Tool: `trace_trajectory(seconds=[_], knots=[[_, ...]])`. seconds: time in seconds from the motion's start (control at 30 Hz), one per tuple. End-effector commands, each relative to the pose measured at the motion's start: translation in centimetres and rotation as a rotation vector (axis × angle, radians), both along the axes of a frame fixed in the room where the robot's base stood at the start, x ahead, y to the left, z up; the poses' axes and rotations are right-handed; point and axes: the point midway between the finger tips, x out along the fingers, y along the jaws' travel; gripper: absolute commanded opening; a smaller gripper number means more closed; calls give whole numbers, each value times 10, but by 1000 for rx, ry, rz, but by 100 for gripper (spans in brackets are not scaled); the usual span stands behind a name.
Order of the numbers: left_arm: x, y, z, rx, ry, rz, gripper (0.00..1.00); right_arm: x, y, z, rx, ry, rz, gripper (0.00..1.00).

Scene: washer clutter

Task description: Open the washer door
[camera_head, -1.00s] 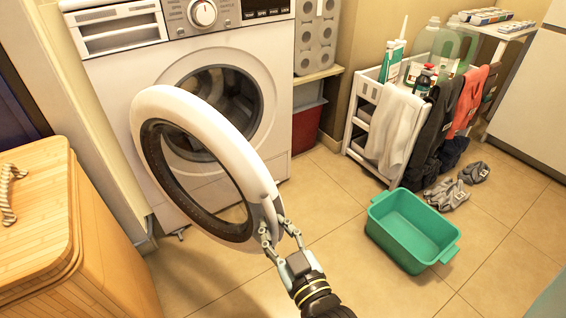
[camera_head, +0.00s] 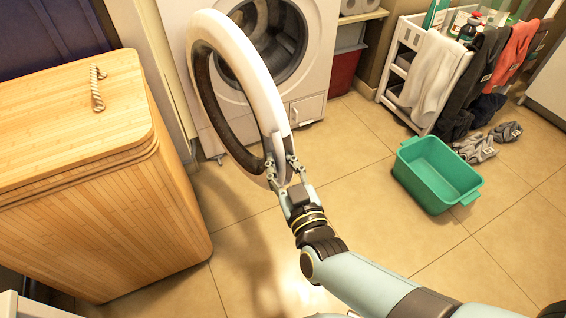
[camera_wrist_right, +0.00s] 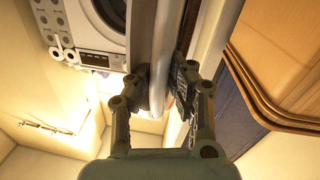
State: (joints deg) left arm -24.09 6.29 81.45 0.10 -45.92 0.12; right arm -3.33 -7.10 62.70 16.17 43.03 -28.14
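The washer (camera_head: 325,45) is a white front-loader at the top of the head view, with its dark drum opening (camera_head: 268,42) in plain sight. Its round door (camera_head: 250,60), a white ring around a dark inner rim, stands swung out wide from the front. My right gripper (camera_head: 281,172) is at the door's near lower edge, one finger on each side of the rim. The right wrist view also shows the door edge (camera_wrist_right: 154,50) between the two fingers (camera_wrist_right: 160,90), which appear closed on it. My left gripper is not in view.
A wooden hamper (camera_head: 90,180) with a rope handle stands at left, close to the door's swing side. A green basin (camera_head: 437,175) sits on the floor at right. A white rack (camera_head: 400,65) with hanging clothes is behind it. Bare tiled floor (camera_head: 350,190) lies between.

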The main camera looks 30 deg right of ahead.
Motion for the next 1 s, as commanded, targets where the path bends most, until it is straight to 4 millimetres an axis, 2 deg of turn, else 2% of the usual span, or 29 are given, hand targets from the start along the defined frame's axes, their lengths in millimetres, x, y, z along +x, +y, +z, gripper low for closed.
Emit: trace_trajectory(seconds=[0.03,0.17,0.47,0.57,0.8,1.0], knots=[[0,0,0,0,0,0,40,4,0,3,-6,-5,2,23],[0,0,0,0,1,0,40,3,0,3,-4,-6,1,40],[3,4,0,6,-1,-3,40,-1,0,1,-2,-4,0,41],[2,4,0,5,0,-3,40,-11,2,0,-1,-1,-1,41],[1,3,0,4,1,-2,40,-51,12,1,-1,-2,0,41],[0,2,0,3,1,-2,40,-69,17,1,-2,-4,2,41]])
